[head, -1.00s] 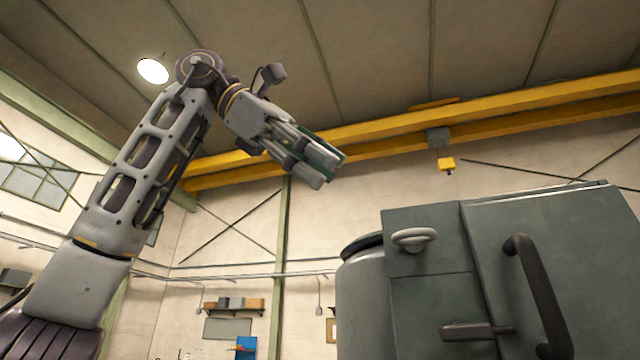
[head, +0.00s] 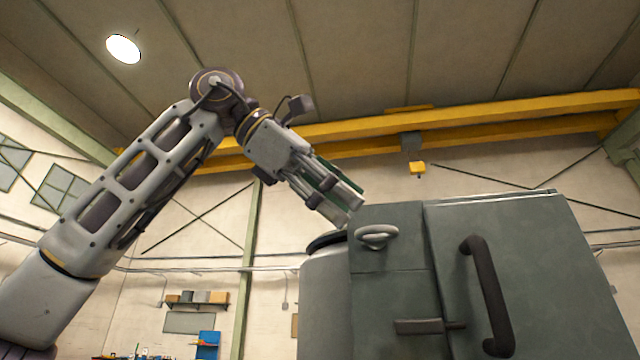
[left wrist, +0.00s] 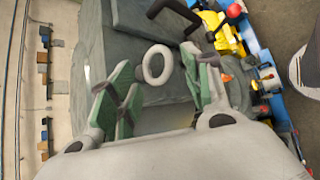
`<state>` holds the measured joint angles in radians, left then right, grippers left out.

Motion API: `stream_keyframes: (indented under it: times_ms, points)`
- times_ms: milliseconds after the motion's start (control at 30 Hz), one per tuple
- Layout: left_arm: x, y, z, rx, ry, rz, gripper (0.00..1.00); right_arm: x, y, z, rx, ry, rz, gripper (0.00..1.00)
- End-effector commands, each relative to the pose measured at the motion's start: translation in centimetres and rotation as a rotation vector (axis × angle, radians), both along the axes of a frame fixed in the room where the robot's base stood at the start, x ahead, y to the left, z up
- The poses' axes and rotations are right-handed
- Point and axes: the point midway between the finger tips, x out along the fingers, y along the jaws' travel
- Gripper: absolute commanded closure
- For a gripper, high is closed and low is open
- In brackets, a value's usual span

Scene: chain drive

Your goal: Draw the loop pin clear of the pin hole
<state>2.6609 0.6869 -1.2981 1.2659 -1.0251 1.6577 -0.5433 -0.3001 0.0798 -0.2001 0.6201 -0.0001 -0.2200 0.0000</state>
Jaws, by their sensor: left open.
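The loop pin (head: 377,243) shows as a pale ring on the upper front of the grey-green cabinet (head: 388,290). Its shank and the pin hole are hidden. My left gripper (head: 350,208) is above and slightly left of the ring in the head view, its fingers slanting down toward it. In the left wrist view, the ring (left wrist: 146,66) lies ahead between the spread green-padded fingers (left wrist: 163,84), apart from them. The left gripper is open and empty. My right gripper is not in view.
A dark bar handle (head: 485,290) stands out from the cabinet door (head: 540,270), with a latch bar (head: 418,326) to its left. A rounded grey drum (head: 325,300) stands at the cabinet's left. A yellow overhead crane beam (head: 540,104) crosses behind.

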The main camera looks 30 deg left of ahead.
Motion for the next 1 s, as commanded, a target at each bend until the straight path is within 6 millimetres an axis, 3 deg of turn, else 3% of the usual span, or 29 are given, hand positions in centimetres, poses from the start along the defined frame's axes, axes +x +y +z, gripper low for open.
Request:
stream_keyframes:
  times_ms: [400,833,1000]
  points:
    - [2.5,-2.3,-2.3,0.000,0.001,0.001,0.51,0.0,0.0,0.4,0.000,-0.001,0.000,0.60]
    - [2.8,-2.6,-2.6,-0.001,0.001,0.001,0.51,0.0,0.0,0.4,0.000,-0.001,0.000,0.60]
    - [2.8,-2.6,-2.6,-0.001,0.001,0.001,0.72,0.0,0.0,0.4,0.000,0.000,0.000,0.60]
